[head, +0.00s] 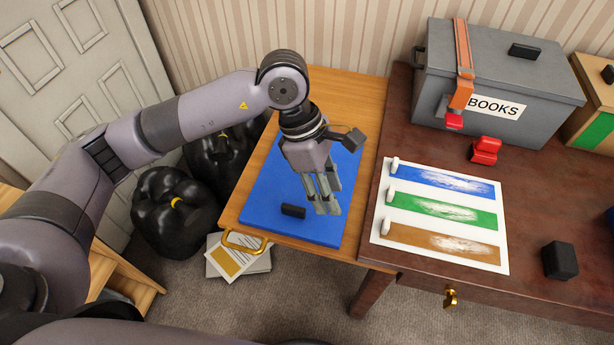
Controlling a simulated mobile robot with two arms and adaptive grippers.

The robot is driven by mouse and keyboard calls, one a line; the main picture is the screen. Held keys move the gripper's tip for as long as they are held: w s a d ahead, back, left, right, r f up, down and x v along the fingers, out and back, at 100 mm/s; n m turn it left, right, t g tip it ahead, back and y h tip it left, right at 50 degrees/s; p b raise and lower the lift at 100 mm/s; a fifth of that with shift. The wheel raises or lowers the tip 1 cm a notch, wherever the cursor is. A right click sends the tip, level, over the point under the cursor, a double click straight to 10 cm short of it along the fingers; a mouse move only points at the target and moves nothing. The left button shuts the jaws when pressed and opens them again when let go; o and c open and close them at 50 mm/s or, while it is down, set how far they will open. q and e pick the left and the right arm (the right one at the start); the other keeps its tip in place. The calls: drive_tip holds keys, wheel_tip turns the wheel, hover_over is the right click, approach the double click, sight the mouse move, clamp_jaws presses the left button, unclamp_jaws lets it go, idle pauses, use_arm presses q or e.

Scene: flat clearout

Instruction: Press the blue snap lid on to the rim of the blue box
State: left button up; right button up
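The blue snap lid (270,190) shows as a flat blue slab with a black grip (293,211) on top. It lies on the light wooden surface left of the dark desk. My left gripper (326,207) points down over the right part of the blue slab, to the right of the black grip. Its fingers look close together with nothing visible between them; I cannot tell whether they touch the slab or how far they are open. My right gripper is not in view.
A grey box (440,95) labelled BOOKS, with an orange strap and red buckle, stands on the dark desk. A sheet with colour stripes (500,262) and a black block (560,260) lie in front. Black bags (175,235) and papers are on the floor.

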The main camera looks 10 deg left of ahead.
use_arm(q)
drive_tip(key=w+a+t+y, duration=0.1)
drive_tip(key=w+a+y, duration=0.3)
drive_tip(key=a, duration=0.4)
drive_tip(key=p, duration=0.2)
hover_over(294, 207)
drive_tip(key=f, duration=1.1)
drive_tip(key=shift+s+a+f, duration=0.2)
drive_tip(key=shift+s+f, duration=0.05)
drive_tip(key=shift+s, duration=0.15)
drive_tip(key=shift+w+d+f+p, duration=0.1)
drive_tip(key=shift+f+p, duration=0.15)
drive_tip(key=shift+f, duration=0.65)
drive_tip(key=shift+w+a+f+p, duration=0.1)
drive_tip(key=shift+f+p, duration=0.2)
drive_tip(key=shift+f, duration=0.55)
drive_tip(key=shift+w+d+f+p, duration=0.1)
drive_tip(key=shift+f+p, duration=0.15)
drive_tip(key=shift+f, duration=0.65)
drive_tip(key=shift+c, duration=0.4)
clamp_jaws()
